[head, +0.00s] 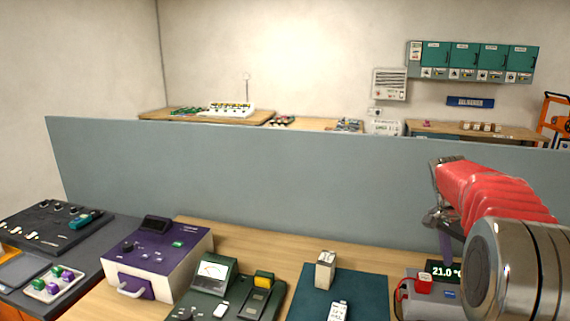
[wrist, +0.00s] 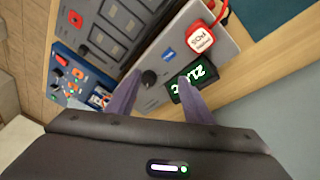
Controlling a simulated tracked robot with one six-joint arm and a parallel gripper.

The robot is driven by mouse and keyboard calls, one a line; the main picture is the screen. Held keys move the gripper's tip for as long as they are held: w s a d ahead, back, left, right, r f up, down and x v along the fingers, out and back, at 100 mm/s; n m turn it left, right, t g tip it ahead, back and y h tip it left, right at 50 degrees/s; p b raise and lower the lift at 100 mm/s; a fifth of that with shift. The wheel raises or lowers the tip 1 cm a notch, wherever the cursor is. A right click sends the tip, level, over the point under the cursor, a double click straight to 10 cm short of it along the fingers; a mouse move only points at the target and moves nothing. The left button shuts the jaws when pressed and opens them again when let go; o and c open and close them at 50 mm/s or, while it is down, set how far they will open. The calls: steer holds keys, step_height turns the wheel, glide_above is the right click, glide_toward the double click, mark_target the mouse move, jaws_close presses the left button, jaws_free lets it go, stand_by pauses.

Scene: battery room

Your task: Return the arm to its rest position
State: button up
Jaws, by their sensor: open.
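My red and silver arm reaches in from the right side of the head view. My gripper (head: 445,240) hangs over the right end of the bench, mostly hidden behind the arm. In the wrist view its two purple-grey fingers (wrist: 155,98) stand apart with nothing held between them. Below them is a grey device with a black knob (wrist: 149,78) and a dark display (wrist: 186,82) reading about 21. The display (head: 443,271) also shows in the head view, just beside the gripper. I cannot tell whether the fingertips touch the device.
A grey-blue partition (head: 250,170) runs behind the bench. A purple and white box (head: 160,258), a green meter unit (head: 212,280) and a small beige block (head: 326,268) on a teal mat (head: 362,290) stand to the left. A red cube (head: 424,283) sits near the display.

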steer(key=s+a+n+t+y, duration=0.3)
steer(key=s+a+n+t, duration=0.3)
steer(key=s+a+n, duration=0.8)
steer(key=s+a+r, duration=0.1)
steer(key=s+a, duration=1.1)
steer(key=a, duration=0.3)
steer(key=shift+s+n+y, duration=0.3)
steer(key=shift+s, duration=0.05)
